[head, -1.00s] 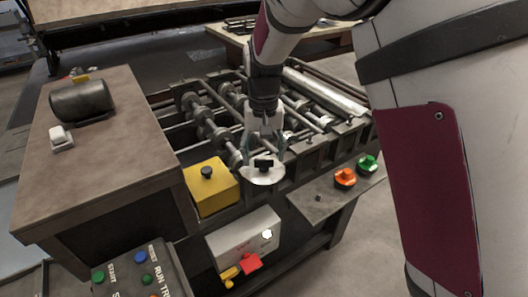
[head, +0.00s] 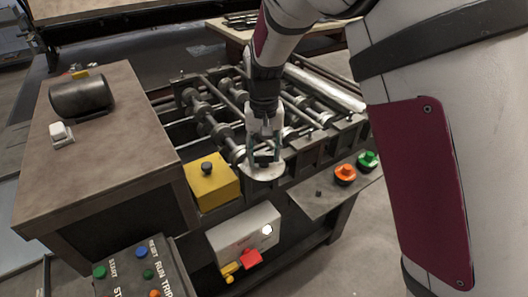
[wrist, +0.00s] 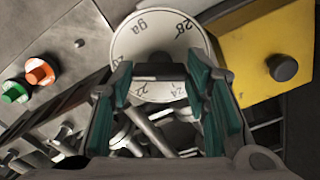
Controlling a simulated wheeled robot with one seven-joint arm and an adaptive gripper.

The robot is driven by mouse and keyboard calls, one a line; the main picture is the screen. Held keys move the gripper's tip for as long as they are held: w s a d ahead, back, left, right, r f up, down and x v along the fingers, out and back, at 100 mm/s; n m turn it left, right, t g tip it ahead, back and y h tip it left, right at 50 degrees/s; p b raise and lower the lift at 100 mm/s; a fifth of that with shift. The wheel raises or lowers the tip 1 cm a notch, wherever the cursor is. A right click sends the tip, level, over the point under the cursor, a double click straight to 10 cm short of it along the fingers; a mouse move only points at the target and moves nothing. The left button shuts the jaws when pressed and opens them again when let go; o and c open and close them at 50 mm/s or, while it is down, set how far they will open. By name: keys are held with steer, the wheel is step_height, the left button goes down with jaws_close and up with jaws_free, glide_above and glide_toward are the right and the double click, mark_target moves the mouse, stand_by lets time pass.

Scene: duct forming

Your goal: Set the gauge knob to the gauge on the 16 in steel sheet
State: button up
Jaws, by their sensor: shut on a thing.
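The gauge dial is a white disc (head: 262,174) on the front side of the roller machine. In the wrist view the dial (wrist: 135,40) shows "28", "ga" and part of a "24" mark, some upside down. Its black bar knob (wrist: 160,70) lies between the teal finger pads. My gripper (head: 263,157) points down over the dial and is shut on the knob, which its fingers mostly hide in the head view. I cannot make out a labelled 16 in steel sheet or its gauge.
A yellow box (head: 213,187) with a black button stands left of the dial. Orange (head: 345,173) and green (head: 368,160) buttons are at right. A grey box (head: 242,235) with a red part (head: 251,258) sits below. Rollers (head: 205,115) lie behind, a brown-topped cabinet (head: 120,135) left.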

mark_target(264, 155)
steer(key=n+b, duration=0.1)
steer(key=n, duration=0.4)
steer(key=shift+w+n+b, duration=0.1)
steer(key=shift+n+b, duration=0.3)
steer(key=n+b, duration=0.1)
steer(key=n, duration=0.4)
steer(key=shift+n, duration=0.3)
stand_by(0.3)
steer(key=o, duration=1.2)
steer(key=shift+c, duration=0.2)
step_height(264, 155, up, 12)
